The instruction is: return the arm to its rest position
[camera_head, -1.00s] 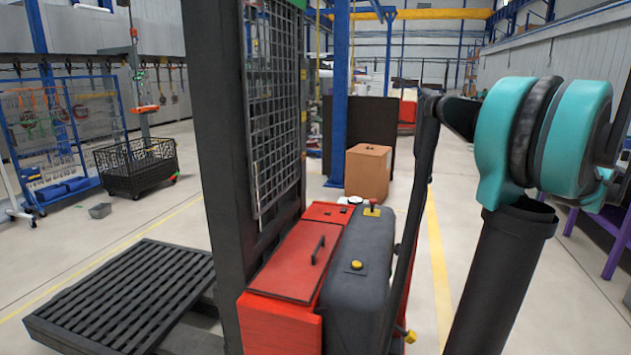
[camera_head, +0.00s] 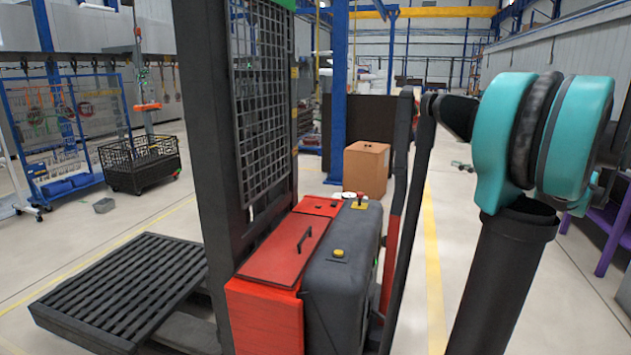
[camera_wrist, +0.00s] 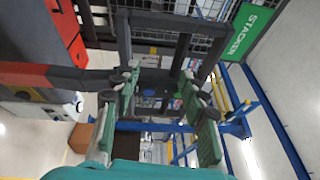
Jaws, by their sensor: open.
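My arm shows at the right of the head view, with a teal joint (camera_head: 578,135) on top of a black upright link (camera_head: 500,275). My gripper is out of sight in the head view. In the wrist view my gripper (camera_wrist: 160,88) is open, with its two green and grey fingers spread apart. Nothing is seen between the fingers. Behind them are dark bars, wire mesh and blue frames. It cannot be told how far the fingers are from those bars.
A red and grey stacker (camera_head: 268,312) with a black mast and slatted platform (camera_head: 125,285) stands close by on the left and centre. A cardboard box (camera_head: 366,170) stands behind it. A purple table (camera_head: 608,235) is at the right. Floor (camera_head: 455,215) shows clear beside the yellow line.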

